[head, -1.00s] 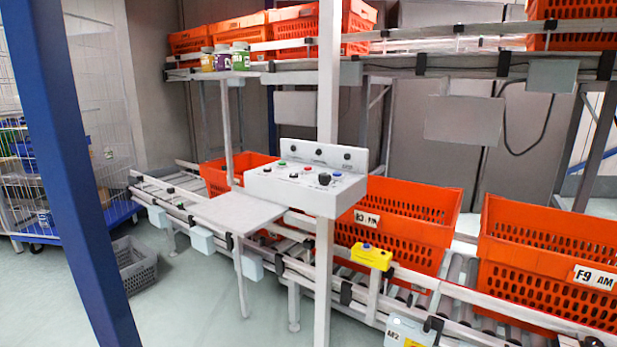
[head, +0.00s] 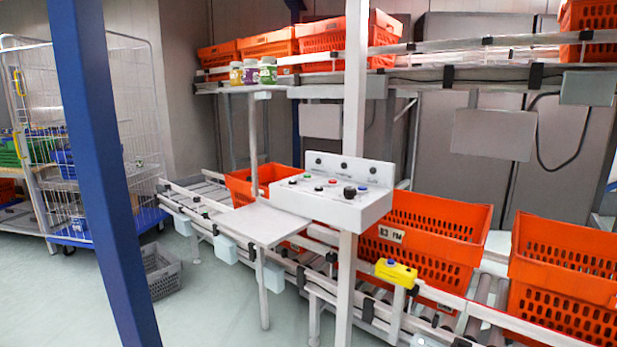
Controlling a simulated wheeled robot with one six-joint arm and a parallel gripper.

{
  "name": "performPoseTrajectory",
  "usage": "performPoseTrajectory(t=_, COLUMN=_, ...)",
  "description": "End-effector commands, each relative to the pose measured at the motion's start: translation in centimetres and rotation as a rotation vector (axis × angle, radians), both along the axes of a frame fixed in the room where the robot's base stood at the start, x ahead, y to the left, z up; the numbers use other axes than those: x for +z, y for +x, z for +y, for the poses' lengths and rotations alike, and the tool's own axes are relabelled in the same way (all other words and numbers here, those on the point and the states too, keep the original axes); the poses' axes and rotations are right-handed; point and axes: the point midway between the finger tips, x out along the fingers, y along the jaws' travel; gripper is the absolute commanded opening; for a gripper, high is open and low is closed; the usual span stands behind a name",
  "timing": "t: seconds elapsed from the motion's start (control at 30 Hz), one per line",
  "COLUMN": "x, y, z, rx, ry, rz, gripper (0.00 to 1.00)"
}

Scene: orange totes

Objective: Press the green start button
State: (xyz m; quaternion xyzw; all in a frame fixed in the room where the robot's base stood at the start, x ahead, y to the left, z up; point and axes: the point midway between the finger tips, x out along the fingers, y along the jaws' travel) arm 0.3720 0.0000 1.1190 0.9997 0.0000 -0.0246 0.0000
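A white control box (head: 335,206) is mounted on an upright post in the middle of the head view. Its sloped top carries several small buttons and a black knob (head: 350,192). A small green button (head: 307,176) sits at the back left of that top, left of a red button (head: 333,181). A raised back panel (head: 347,167) holds several black knobs. My gripper is not in view.
Orange totes (head: 433,222) stand on the lower conveyor, with more on the upper one (head: 265,45). A white side table (head: 252,222) and a yellow box (head: 395,272) are near the control box. A blue post (head: 104,170) stands at left. Grey floor is open in front.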

Motion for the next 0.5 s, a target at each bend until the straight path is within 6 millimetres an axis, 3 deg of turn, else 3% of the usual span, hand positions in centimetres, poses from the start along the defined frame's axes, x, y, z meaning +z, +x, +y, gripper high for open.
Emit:
performPoseTrajectory(t=0.27, x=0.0, y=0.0, z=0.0, rx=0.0, ry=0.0, rz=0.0, gripper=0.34)
performPoseTrajectory(t=0.43, x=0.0, y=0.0, z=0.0, rx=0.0, ry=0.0, rz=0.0, gripper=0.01)
performPoseTrajectory(t=0.5, x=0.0, y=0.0, z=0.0, rx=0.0, ry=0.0, rz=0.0, gripper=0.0)
